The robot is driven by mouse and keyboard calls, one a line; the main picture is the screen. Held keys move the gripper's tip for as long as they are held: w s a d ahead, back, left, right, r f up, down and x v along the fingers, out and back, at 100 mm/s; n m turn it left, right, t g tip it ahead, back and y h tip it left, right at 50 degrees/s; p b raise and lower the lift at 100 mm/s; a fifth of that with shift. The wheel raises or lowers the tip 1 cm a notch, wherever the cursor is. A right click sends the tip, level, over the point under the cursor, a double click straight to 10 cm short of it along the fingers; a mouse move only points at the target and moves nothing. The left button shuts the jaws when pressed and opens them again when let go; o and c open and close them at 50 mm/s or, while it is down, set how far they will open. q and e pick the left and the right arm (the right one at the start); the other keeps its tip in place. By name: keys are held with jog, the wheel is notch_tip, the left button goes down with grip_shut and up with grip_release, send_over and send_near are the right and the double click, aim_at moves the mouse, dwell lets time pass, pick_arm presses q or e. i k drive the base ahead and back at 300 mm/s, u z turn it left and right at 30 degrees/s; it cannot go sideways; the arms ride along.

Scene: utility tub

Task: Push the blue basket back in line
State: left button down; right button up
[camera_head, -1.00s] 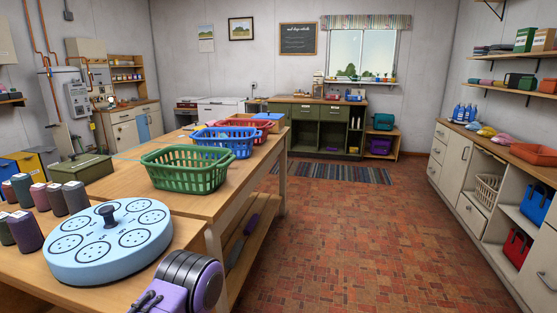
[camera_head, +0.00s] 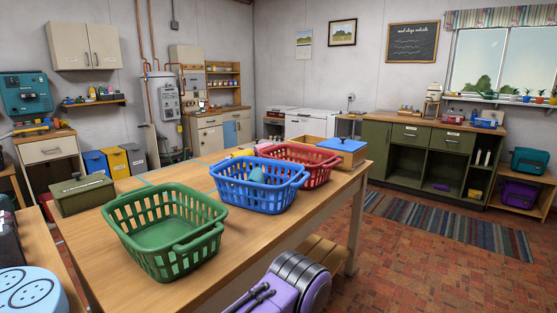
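The blue basket (camera_head: 240,196) stands upright on the wooden table (camera_head: 215,262), between the green basket (camera_head: 180,262) in front and the red basket (camera_head: 318,177) behind. A small teal item (camera_head: 257,175) shows inside the blue basket. The blue basket overlaps the red one in the picture, with a wider gap to the green one. Whether it sticks out of the row is hard to tell from this angle. A purple and black part of my arm shows at the bottom edge. Neither gripper's fingers can be made out.
A wooden box with a blue lid (camera_head: 342,145) stands at the table's far end. A green metal box (camera_head: 82,195) sits at its left end. A light blue round lid (camera_head: 30,290) is at the lower left. The brick floor (camera_head: 400,265) right of the table is open.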

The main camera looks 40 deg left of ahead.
aim_at(276, 200)
jog(key=i, duration=2.65)
jog(key=u, duration=2.75)
